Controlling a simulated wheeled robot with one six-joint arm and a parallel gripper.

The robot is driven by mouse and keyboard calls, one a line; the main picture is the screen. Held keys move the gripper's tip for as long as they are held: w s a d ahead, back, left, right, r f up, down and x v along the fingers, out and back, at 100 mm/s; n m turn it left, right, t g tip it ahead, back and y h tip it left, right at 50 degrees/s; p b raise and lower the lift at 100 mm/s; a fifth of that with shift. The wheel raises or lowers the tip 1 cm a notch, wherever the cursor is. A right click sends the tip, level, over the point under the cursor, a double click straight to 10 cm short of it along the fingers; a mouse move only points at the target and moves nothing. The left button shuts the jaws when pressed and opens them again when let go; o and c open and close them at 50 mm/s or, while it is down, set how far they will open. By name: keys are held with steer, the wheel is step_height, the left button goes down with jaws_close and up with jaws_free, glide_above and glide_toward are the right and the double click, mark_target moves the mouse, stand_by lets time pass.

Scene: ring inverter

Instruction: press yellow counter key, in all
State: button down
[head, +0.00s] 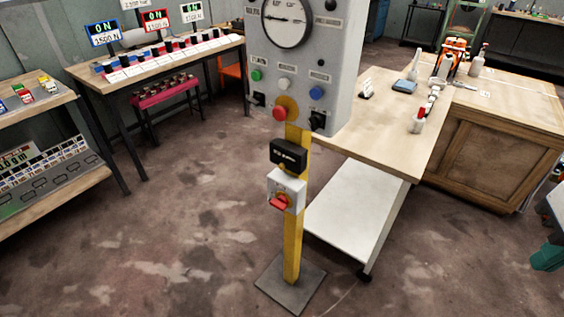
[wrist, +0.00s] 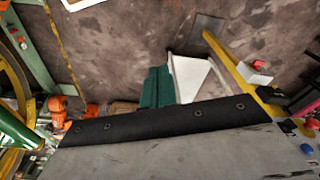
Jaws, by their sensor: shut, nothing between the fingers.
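I cannot make out a separate yellow counter key in either view. A black box (head: 288,154) with small white characters sits on a yellow post (head: 293,240) in the head view. A white box (head: 284,190) with a red switch (head: 280,202) is below it; this box also shows inverted in the wrist view (wrist: 255,74). Above stands a grey cabinet (head: 335,60) with a dial, green, white and blue buttons, and a red button (head: 279,114) on a yellow-orange plate. My gripper's fingers show in neither view.
A bench (head: 100,68) with small signs and a row of blocks stands at left. A shelf (head: 50,195) holds a panel. A wooden bench (head: 400,140) is at right. Floor is clear before the post. A dark-edged grey slab (wrist: 170,150) fills the lower wrist view.

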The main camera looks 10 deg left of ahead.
steer(key=w+a+f+t+y, duration=0.2)
steer(key=w+a+f+t, duration=0.15)
steer(key=w+a, duration=0.85)
steer(key=w+a+f+t+y, duration=0.2)
steer(key=w+a+f, duration=0.2)
steer(key=w+a, duration=0.85)
steer(key=m+t+y, duration=0.1)
steer(key=m+t, duration=0.1)
steer(key=t, duration=0.2)
glide_toward(281, 167)
step_height(281, 167, up, 3)
steer(key=w+d, duration=0.1)
steer(key=s+a+f+t+y, duration=0.1)
steer(key=s+a+f+t, duration=0.3)
steer(key=a+f, duration=0.4)
steer(key=shift+s+a+m, duration=0.4)
steer(key=shift+s+a, duration=0.05)
steer(key=shift+s, duration=0.35)
steer(key=w+d, duration=0.3)
steer(key=w, duration=0.5)
steer(key=shift+d, duration=0.2)
steer(key=shift+w, duration=0.1)
